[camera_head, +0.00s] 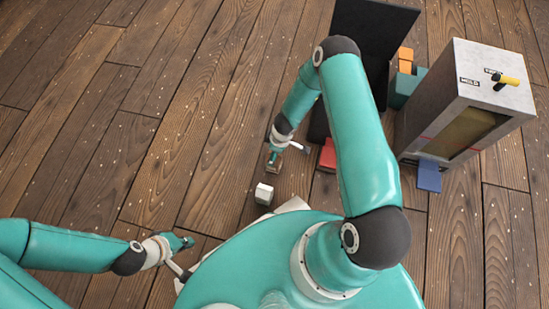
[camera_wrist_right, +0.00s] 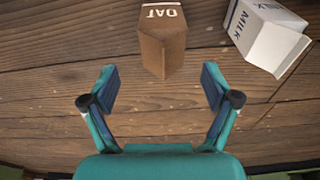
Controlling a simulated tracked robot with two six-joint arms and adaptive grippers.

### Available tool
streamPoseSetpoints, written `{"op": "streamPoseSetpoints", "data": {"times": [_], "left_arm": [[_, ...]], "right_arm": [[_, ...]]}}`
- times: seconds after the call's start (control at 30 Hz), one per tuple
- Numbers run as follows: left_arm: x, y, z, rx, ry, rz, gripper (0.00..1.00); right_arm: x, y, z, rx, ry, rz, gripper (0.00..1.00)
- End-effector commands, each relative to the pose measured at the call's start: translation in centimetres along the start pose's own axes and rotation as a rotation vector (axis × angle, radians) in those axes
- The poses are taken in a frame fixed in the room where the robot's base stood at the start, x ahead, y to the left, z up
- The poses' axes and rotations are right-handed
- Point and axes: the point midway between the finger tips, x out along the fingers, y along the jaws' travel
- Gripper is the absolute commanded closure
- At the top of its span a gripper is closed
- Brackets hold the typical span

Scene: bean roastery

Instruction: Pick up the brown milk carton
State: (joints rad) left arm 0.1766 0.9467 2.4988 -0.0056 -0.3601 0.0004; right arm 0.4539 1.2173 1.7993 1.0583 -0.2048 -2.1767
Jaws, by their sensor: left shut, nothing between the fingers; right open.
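The brown carton (camera_wrist_right: 162,42), lettered OAT, is in the upper middle of the right wrist view. In the head view the brown carton (camera_head: 272,168) is small and partly hidden under my right gripper. My right gripper (camera_wrist_right: 158,84) is open and empty. Its two fingers are spread wider than the carton, whose near end lies about level with the fingertips in the picture, between them. I cannot tell whether they touch. My left gripper (camera_head: 186,243) is shut and empty at the lower left of the head view, away from the carton.
A white carton (camera_wrist_right: 268,38) lettered MILK is right of the brown one; it also shows in the head view (camera_head: 264,193). A red block (camera_head: 328,154), a dark panel (camera_head: 375,30), a grey machine (camera_head: 470,100) and a blue block (camera_head: 429,176) are at right. Wooden planks at left are clear.

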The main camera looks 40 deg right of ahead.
Motion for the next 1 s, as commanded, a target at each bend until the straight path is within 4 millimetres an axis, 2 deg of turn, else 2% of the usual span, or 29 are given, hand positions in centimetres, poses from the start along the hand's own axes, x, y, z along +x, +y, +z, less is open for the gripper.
{"op": "streamPoseSetpoints", "data": {"times": [0.17,0.4,0.7,0.77,1.0], "left_arm": [[1.2,-0.4,0.0,0.0,0.0,0.0,1.0],[3.4,-1.2,0.0,0.0,0.0,0.0,1.0],[3.4,-1.2,0.0,0.0,0.0,0.0,1.0],[3.4,-1.2,0.0,0.0,0.0,0.0,1.0],[3.4,-1.2,0.0,0.0,0.0,0.0,1.0]], "right_arm": [[1.6,-0.2,0.1,0.001,0.0,-0.001,0.12],[4.8,-0.4,0.2,0.001,0.0,-0.001,0.12],[5.1,-0.3,0.1,0.002,0.0,0.0,0.12],[5.1,-0.3,0.1,0.001,0.0,0.0,0.21],[5.1,-0.3,0.1,0.002,0.0,0.0,0.61]]}}
